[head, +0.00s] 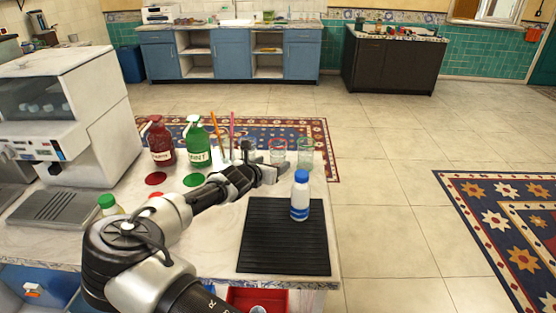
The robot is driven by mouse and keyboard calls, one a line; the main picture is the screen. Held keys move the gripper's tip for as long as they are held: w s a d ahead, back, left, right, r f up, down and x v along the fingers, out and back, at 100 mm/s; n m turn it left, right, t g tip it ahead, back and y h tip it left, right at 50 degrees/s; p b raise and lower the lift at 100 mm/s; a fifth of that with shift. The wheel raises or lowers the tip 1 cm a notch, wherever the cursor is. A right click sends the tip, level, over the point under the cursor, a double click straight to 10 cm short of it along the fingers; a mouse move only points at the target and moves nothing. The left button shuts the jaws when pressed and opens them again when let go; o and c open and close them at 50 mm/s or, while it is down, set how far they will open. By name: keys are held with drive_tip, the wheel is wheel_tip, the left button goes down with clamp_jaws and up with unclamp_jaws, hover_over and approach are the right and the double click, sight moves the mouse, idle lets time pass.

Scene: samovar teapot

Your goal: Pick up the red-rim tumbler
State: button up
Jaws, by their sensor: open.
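The red-rim tumbler (277,150) is a clear glass with a reddish rim, standing upright near the far edge of the counter. My gripper (266,173) is open, just in front of and slightly left of this tumbler in the head view. Its fingers overlap the area near the tumbler's base, and I cannot tell whether they touch it. I see nothing held in the jaws. A similar clear tumbler with a greenish rim (305,152) stands close to the right of the red-rim one.
A blue-capped white bottle (300,195) stands on the black ribbed mat (270,249) at right. A red bottle (159,144) and a green bottle (197,146) stand at the back left, beside upright coloured straws. A white machine (75,115) fills the left.

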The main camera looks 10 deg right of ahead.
sight(275, 159)
drive_tip(key=shift+r+x, duration=0.15)
drive_tip(key=shift+x, duration=1.35)
drive_tip(key=shift+r+x, duration=0.15)
drive_tip(key=shift+x, duration=1.3)
drive_tip(key=shift+w, duration=0.2)
drive_tip(key=c, duration=1.1)
drive_tip(key=shift+c, duration=0.2)
drive_tip(key=shift+r, duration=0.1)
wheel_tip(275, 159, up, 10)
drive_tip(key=p, duration=0.2)
drive_tip(key=shift+p, duration=0.3)
